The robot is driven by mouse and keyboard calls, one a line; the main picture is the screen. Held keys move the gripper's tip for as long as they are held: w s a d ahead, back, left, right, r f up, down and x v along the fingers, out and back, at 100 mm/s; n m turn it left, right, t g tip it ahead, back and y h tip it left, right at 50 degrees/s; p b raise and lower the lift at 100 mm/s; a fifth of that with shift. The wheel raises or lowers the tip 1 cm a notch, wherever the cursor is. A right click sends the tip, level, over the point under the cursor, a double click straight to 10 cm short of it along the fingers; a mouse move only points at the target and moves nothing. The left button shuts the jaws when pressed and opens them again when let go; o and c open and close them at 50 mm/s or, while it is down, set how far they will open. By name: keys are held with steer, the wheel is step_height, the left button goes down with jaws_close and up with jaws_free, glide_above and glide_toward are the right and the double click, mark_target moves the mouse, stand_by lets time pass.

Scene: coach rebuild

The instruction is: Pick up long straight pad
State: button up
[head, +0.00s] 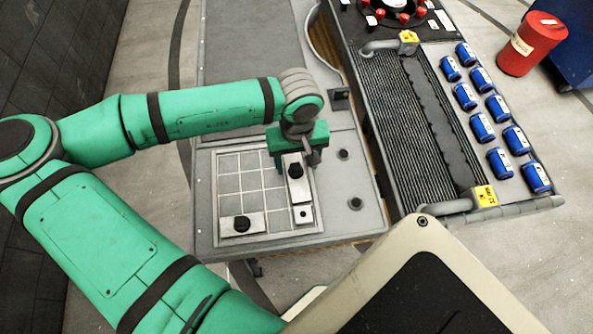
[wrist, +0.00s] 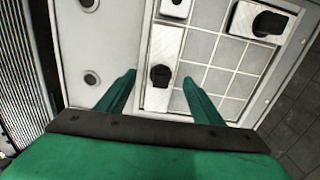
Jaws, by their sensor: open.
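A long straight silver pad (head: 299,188) with a black knob lies on the gridded tray (head: 222,189), along its right side. It also shows in the wrist view (wrist: 167,46), with its black knob (wrist: 160,75) between my fingers. My gripper (head: 297,163) is open above the far part of this pad, one finger on each side. In the wrist view my gripper (wrist: 158,77) is empty, and both fingertips look apart from the knob. The gripper hides the pad's far end in the head view. I cannot tell the exact height of the fingertips.
A shorter silver pad with a black knob (head: 241,224) lies at the tray's near left corner. A small square pad (head: 303,214) sits close to the long pad's near end.

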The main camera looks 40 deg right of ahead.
mark_target(295, 166)
steer(key=f, duration=0.4)
steer(key=shift+w, duration=0.4)
steer(key=shift+c, duration=0.2)
steer(key=c, duration=1.1)
steer(key=shift+r, duration=0.1)
